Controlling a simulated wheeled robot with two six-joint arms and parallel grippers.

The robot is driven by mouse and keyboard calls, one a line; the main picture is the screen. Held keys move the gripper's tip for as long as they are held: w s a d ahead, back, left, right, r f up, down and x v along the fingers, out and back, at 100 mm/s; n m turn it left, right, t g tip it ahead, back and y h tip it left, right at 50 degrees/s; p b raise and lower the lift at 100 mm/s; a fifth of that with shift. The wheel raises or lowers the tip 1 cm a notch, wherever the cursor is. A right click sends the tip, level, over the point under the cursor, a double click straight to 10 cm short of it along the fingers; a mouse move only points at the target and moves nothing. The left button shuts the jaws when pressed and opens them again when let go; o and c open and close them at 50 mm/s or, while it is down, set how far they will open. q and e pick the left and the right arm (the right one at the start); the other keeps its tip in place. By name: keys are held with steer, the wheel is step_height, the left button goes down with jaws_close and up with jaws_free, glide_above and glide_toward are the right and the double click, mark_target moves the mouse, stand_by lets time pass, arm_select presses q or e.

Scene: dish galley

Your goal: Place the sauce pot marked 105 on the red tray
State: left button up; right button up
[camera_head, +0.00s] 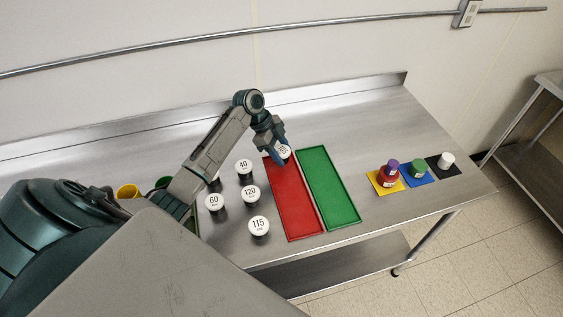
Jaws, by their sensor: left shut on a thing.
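My left gripper (277,143) is shut on a white-lidded sauce pot (285,152) at the far end of the red tray (293,208). The fingers partly cover the number on its lid, so I cannot read it surely. I cannot tell whether the pot touches the tray. The rest of the red tray is bare. My right gripper is not in view.
Left of the red tray stand pots marked 40 (243,166), 60 (214,202), 120 (250,194) and 115 (259,226). An empty green tray (330,188) lies right beside the red one. Farther right, jars stand on yellow (373,180), blue and black mats.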

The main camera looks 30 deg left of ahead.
arm_select(q)
step_height(320, 180, down, 3)
steer(key=shift+f+b, duration=0.15)
steer(key=shift+b, duration=1.05)
steer(key=o, duration=0.5)
steer(key=shift+s+f, duration=0.1)
steer(key=o, duration=0.5)
